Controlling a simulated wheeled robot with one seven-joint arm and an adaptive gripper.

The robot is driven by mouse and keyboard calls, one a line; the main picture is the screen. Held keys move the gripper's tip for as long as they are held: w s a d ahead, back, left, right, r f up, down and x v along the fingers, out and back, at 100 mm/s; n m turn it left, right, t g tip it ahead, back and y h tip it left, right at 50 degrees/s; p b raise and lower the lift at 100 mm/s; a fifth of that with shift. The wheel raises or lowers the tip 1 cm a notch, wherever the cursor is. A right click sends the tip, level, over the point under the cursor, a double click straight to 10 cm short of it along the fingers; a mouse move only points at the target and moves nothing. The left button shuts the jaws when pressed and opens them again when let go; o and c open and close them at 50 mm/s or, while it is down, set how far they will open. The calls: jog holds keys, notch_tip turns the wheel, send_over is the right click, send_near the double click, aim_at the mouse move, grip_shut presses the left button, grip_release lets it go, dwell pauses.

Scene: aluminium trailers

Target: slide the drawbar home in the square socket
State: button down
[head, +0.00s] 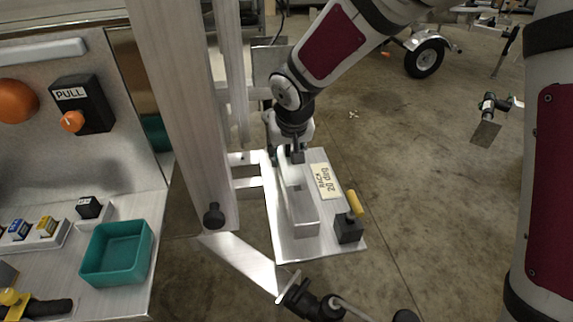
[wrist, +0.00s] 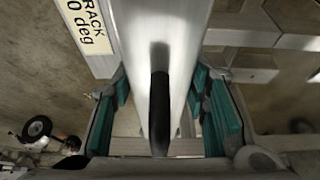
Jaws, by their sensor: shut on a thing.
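The drawbar (head: 304,218) looks like a square aluminium bar lying along a tilted plate, beside a label reading "RACK 20 deg" (head: 325,180). In the wrist view the bar (wrist: 185,35) runs from the top edge down between the teal finger pads. A dark rounded handle-like shape stands along the middle of the bar there. My gripper (head: 296,156) is at the bar's far end in the head view and is shut on it; the pads also show in the wrist view (wrist: 162,112). I cannot clearly pick out the square socket's mouth; the arm hides part of that area.
A tall aluminium post (head: 180,100) with a dark knob (head: 214,215) stands left of the plate. A black block with a yellow handle (head: 352,222) sits at the plate's near right corner. A bench at left holds a teal tray (head: 118,253). Open floor lies right.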

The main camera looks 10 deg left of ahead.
aim_at(288, 164)
notch_tip(288, 164, down, 8)
jog(key=b, duration=0.3)
jog(key=shift+r, duration=0.1)
jog(key=shift+b, duration=0.4)
jog(key=c, duration=0.9)
grip_release()
jog(key=shift+f, duration=0.25)
jog(key=shift+c, duration=0.2)
jog(key=p+v, duration=0.2)
jog(key=v, duration=0.2)
jog(key=p+v, duration=0.2)
jog(key=v, duration=0.3)
jog(key=s+p+v, duration=0.1)
jog(key=v, duration=0.3)
jog(key=shift+r+p, duration=0.15)
jog(key=shift+p, duration=0.25)
jog(key=shift+s, duration=0.1)
